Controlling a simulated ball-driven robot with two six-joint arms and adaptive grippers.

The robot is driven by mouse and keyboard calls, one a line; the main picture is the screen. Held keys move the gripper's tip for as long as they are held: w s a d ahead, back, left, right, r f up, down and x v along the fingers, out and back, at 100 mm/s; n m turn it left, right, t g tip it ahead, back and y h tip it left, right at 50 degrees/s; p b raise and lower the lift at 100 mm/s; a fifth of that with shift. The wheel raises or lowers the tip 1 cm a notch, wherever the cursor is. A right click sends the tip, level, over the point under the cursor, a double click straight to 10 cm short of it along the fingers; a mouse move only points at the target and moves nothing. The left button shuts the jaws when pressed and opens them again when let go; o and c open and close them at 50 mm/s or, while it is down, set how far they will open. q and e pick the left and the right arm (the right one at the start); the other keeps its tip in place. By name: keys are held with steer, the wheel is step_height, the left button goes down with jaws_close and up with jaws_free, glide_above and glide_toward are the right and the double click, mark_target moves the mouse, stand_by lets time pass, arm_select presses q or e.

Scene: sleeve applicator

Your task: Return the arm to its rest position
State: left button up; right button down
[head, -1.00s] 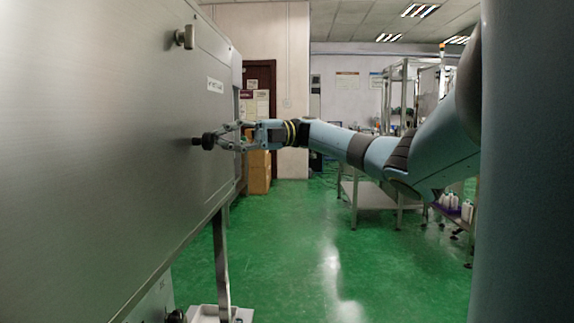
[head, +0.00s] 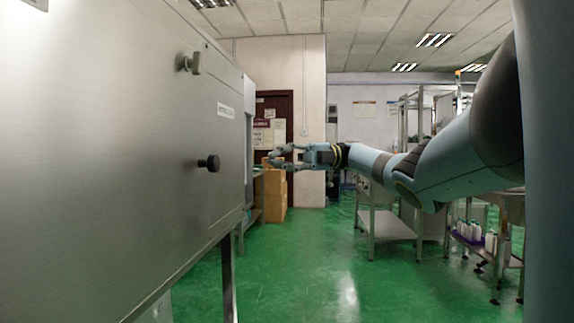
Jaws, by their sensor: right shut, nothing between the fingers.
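My right arm comes in from the right in the head view, stretched out to the left. Its gripper (head: 274,159) is shut and empty, pointing toward the steel machine (head: 110,170) on the left. A gap separates the fingertips from the black round knob (head: 209,163) on the machine's panel. My left gripper is not in the view.
A metal latch (head: 191,63) sticks out high on the machine panel. Cardboard boxes (head: 274,195) stand behind my gripper. A steel table (head: 385,224) and a shelf with white bottles (head: 470,232) are at the right. Green floor (head: 300,270) is open in the middle.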

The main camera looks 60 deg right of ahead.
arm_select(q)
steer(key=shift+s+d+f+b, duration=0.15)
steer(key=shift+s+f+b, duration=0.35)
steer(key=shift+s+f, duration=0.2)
arm_select(e)
steer(key=shift+s+d, duration=0.2)
steer(key=shift+d, duration=0.75)
